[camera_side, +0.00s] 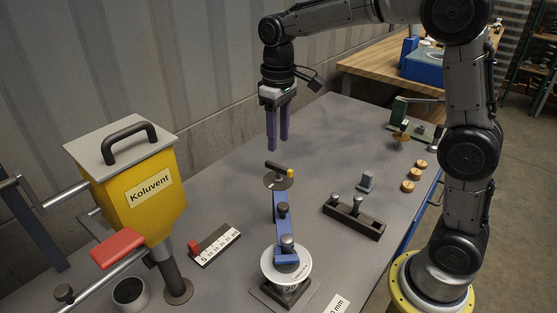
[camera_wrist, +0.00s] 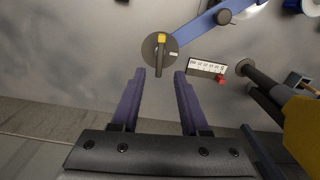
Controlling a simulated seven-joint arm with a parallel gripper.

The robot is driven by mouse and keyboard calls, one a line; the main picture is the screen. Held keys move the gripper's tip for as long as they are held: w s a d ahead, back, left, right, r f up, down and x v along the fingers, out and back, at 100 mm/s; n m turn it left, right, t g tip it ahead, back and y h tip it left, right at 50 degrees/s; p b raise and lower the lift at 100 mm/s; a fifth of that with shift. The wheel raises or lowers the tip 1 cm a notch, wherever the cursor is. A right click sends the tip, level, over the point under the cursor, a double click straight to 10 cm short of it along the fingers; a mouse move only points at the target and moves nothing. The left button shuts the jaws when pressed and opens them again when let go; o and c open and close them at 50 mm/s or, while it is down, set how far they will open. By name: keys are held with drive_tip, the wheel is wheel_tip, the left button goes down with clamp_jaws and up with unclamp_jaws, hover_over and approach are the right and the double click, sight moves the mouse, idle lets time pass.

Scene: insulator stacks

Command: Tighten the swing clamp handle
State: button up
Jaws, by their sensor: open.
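The swing clamp handle is a short dark bar with a yellow end (camera_side: 279,169), set across a round disc (camera_side: 278,182) at the far end of a blue arm (camera_side: 281,214). The blue arm runs to a white round dial (camera_side: 286,266) on a dark base. In the wrist view the handle (camera_wrist: 160,58) lies across the disc, just beyond the fingertips. My gripper (camera_side: 278,146), with two purple fingers pointing down, is open and empty above the handle.
A yellow Koluvent box (camera_side: 151,197) with a red lever (camera_side: 117,247) stands at the left. A small scale with a red block (camera_side: 214,245) lies near it. A dark rack with knobs (camera_side: 354,217) and several wooden discs (camera_side: 413,174) lie at the right. The table behind the clamp is clear.

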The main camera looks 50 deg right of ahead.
sight(278, 166)
wheel_tip(278, 166, down, 7)
drive_tip(key=shift+f, duration=0.15)
drive_tip(key=shift+c, duration=0.2)
clamp_jaws()
